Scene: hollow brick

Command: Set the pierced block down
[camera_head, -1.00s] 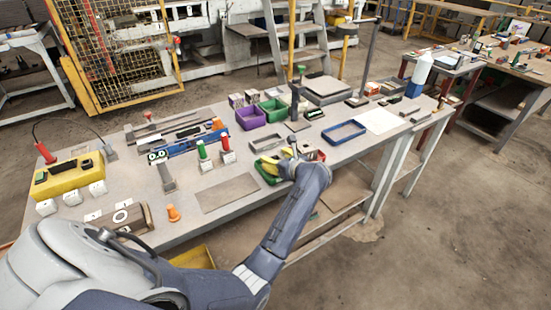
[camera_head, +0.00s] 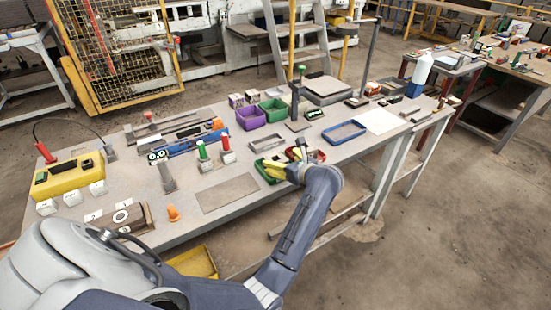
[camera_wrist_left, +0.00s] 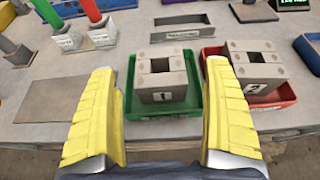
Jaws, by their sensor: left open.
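In the left wrist view, a grey pierced block marked 1 (camera_wrist_left: 162,95) stands upright in a green tray (camera_wrist_left: 190,118). A second pierced block marked 2 (camera_wrist_left: 265,70) stands in a red tray (camera_wrist_left: 285,92) to its right. My left gripper (camera_head: 284,161) is open, its yellow fingers apart with block 1 showing between them and clear space on both sides. The green tray also shows in the head view (camera_head: 263,172), partly hidden by the gripper; block 1 is hidden there. My right gripper is not in view.
A grey stand with a dark post (camera_head: 298,115) rises behind the trays. A blue-rimmed tray (camera_head: 345,132) lies to the right, and purple (camera_head: 251,118) and green bins (camera_head: 274,110) stand behind. A flat grey plate (camera_head: 224,194) lies to the left. The table's front edge is close.

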